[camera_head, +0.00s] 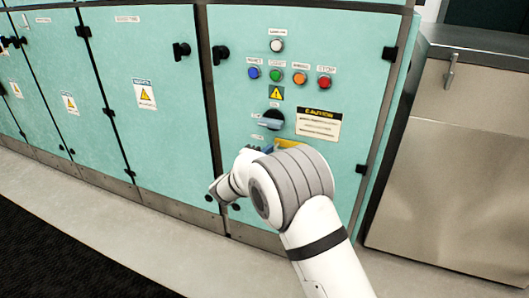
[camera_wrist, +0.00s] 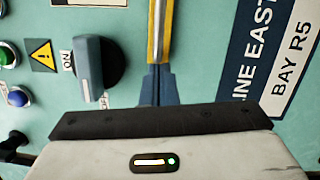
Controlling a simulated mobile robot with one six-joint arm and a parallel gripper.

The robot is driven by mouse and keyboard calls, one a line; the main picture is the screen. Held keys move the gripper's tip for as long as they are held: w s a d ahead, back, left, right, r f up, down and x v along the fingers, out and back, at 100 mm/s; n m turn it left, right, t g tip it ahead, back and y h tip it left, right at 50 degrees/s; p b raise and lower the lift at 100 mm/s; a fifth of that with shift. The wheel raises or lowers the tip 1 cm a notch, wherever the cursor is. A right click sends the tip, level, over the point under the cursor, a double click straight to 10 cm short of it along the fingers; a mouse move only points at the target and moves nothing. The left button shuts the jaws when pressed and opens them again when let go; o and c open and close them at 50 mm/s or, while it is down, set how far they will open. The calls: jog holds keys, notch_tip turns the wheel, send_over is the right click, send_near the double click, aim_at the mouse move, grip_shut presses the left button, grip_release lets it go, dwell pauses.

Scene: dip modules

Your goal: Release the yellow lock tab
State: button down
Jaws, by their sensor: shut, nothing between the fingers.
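The yellow lock tab (camera_head: 287,143) shows partly below the rotary switch on the teal cabinet door; my arm hides the rest. In the head view the gripper (camera_head: 256,148) is mostly behind my wrist, close to the door.
The rotary switch (camera_head: 270,120), also in the wrist view (camera_wrist: 97,66), sits beside the strip. Colored buttons (camera_head: 298,78) are above it. A caution label (camera_head: 319,123) is at its right, and a door handle (camera_head: 220,53) at upper left. A steel cabinet (camera_head: 450,150) stands at right.

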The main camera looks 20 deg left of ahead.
jog(key=shift+d, duration=0.2)
jog(key=shift+a+f+b, duration=0.15)
jog(key=shift+a+b, duration=0.15)
jog(key=shift+a, duration=0.2)
jog(key=s+a+p, duration=0.2)
jog(key=s+a, duration=0.3)
jog(key=s, duration=0.5)
jog(key=shift+a+f, duration=0.25)
jog(key=shift+f, duration=0.1)
